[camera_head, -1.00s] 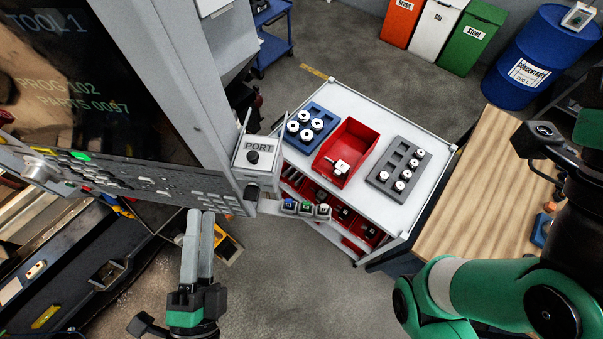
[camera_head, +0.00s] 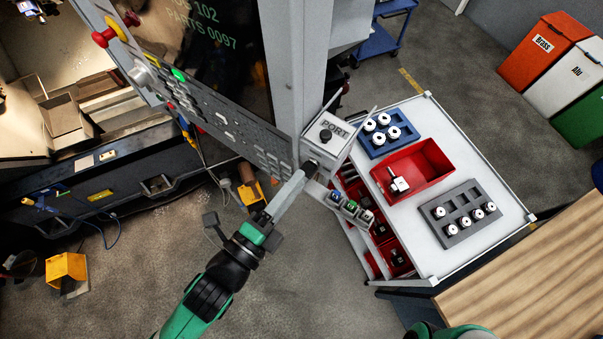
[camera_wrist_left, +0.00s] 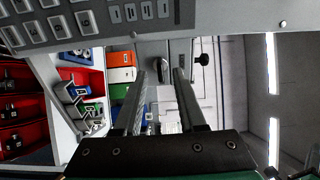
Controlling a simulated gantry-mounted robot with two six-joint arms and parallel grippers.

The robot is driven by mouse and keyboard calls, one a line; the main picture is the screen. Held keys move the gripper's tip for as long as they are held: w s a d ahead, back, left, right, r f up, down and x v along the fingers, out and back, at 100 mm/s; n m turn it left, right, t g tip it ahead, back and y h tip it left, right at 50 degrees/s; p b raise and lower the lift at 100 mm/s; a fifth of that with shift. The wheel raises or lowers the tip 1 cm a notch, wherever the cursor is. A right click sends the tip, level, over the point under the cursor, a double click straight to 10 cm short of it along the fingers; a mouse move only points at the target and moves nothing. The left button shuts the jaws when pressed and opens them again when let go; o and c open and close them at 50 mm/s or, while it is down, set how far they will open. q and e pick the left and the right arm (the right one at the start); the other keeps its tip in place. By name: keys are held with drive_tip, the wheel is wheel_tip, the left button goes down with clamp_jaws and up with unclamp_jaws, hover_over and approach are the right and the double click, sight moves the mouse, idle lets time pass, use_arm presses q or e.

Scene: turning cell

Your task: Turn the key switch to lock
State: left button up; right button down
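A small dark fitting, which looks like the key switch (camera_head: 311,165), sits at the lower right corner of the control panel, just below the PORT box. Its key position is too small to read. My left gripper (camera_head: 301,176) reaches up from below, its fingertips close to that fitting; I cannot tell from the head view whether they touch it. In the left wrist view the two fingers of my left gripper (camera_wrist_left: 160,75) stand apart with a gap between them. A dark upright piece (camera_wrist_left: 150,62) shows near the left fingertip there. My right gripper is out of view.
The PORT box (camera_head: 333,127) has a black knob (camera_head: 326,137) and antennas. Small coloured items sit in a holder (camera_head: 349,206) right of my fingers. A white cart (camera_head: 470,160) carries a red bin (camera_head: 424,165) and trays. The floor below my left gripper is open.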

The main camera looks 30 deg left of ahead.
sight(310, 167)
use_arm(q)
drive_tip(key=w, duration=0.2)
drive_tip(key=shift+w+d, duration=0.2)
drive_tip(key=shift+w, duration=0.15)
drive_tip(key=shift+c, duration=0.3)
clamp_jaws()
